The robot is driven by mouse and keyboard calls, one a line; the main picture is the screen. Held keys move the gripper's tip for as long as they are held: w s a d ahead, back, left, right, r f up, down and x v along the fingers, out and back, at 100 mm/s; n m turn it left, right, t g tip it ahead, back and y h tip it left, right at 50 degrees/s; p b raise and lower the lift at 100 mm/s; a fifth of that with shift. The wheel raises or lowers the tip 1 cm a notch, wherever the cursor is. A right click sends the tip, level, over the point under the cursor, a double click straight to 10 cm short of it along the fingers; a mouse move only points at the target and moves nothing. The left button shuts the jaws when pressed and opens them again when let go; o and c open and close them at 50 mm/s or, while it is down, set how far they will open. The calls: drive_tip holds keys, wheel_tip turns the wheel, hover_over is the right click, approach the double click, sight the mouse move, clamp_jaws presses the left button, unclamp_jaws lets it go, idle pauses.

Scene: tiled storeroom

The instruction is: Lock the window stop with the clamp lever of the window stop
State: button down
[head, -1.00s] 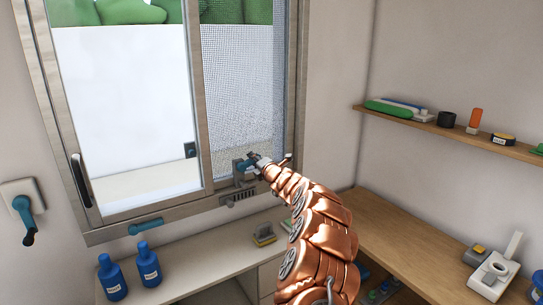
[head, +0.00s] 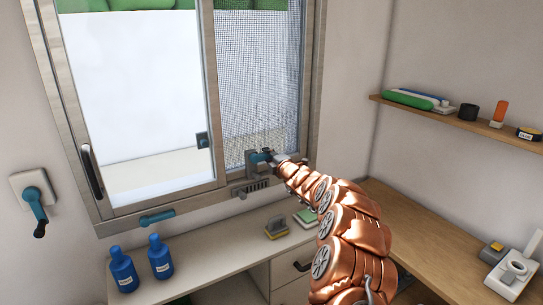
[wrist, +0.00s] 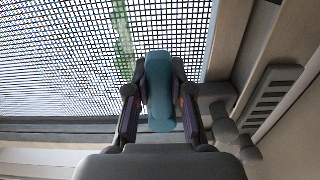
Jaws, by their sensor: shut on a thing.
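The window stop (head: 252,165) is a grey block on the lower window frame, right of the sliding sash. Its teal clamp lever (head: 261,157) shows just left of my gripper (head: 271,156). In the wrist view the rounded teal lever (wrist: 160,85) lies between the two dark fingers of my gripper (wrist: 160,98), one on each side. My gripper is shut on it. The lever's root and most of the stop are hidden in the wrist view. The window's sliding sash (head: 214,100) stands left of the stop.
A grey slotted fitting (head: 251,188) sits just below the stop and shows right of my gripper in the wrist view (wrist: 272,98). A teal handle (head: 157,217) is on the lower frame. Blue bottles (head: 160,257) and a sponge-like block (head: 277,229) stand on the counter (head: 215,262).

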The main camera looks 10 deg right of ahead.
drive_tip(key=shift+a, duration=0.1)
drive_tip(key=c, duration=1)
unclamp_jaws()
drive_tip(key=shift+s+d, duration=0.3)
drive_tip(key=shift+s, duration=0.1)
drive_tip(key=v, duration=1.1)
drive_tip(key=shift+s, duration=0.1)
